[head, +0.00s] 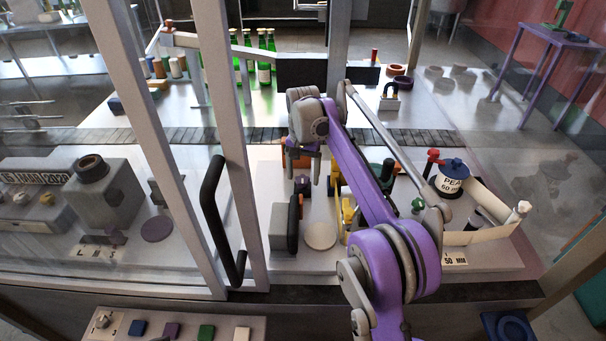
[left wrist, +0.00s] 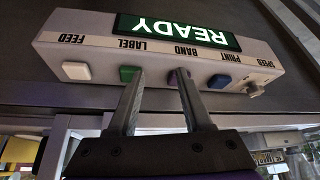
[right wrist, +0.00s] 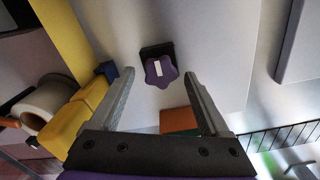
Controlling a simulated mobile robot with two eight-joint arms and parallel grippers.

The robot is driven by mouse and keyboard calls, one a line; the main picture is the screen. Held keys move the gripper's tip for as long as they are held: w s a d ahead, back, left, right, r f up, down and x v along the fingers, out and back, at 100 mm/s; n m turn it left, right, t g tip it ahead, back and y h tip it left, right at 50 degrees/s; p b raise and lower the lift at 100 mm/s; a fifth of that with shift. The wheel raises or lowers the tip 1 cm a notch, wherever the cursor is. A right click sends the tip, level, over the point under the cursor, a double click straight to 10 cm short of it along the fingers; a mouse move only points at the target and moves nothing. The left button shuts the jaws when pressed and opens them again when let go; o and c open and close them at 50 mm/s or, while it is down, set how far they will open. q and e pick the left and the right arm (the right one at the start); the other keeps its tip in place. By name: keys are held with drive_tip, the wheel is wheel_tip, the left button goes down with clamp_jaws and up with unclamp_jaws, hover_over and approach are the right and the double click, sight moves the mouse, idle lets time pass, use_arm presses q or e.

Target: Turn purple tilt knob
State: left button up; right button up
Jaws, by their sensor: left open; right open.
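The purple tilt knob (right wrist: 160,71) shows in the right wrist view as a star-shaped knob with a white mark, on a small black mount against a pale surface. My right gripper (right wrist: 158,82) is open and empty. The knob appears in the gap between its fingertips, apparently beyond them and untouched.
The panel (left wrist: 150,54) has a green READY display, several buttons and a switch. A black door handle (head: 213,215) stands left.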

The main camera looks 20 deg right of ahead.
clamp_jaws()
idle(0.3)
use_arm(q)
drive_tip(key=shift+r, duration=0.2)
use_arm(e)
drive_tip(key=shift+n, duration=0.3)
use_arm(q)
drive_tip(key=shift+w+r+p, duration=0.25)
drive_tip(key=shift+r+p, duration=0.2)
use_arm(e)
drive_tip(key=n, duration=0.2)
drive_tip(key=shift+r+n, duration=0.1)
drive_tip(key=shift+n, duration=0.3)
use_arm(q)
drive_tip(key=shift+w+r+p, duration=0.25)
drive_tip(key=shift+r+p, duration=0.05)
drive_tip(key=shift+r, duration=0.2)
use_arm(e)
drive_tip(key=shift+a+n, duration=0.15)
drive_tip(key=shift+n, duration=2.05)
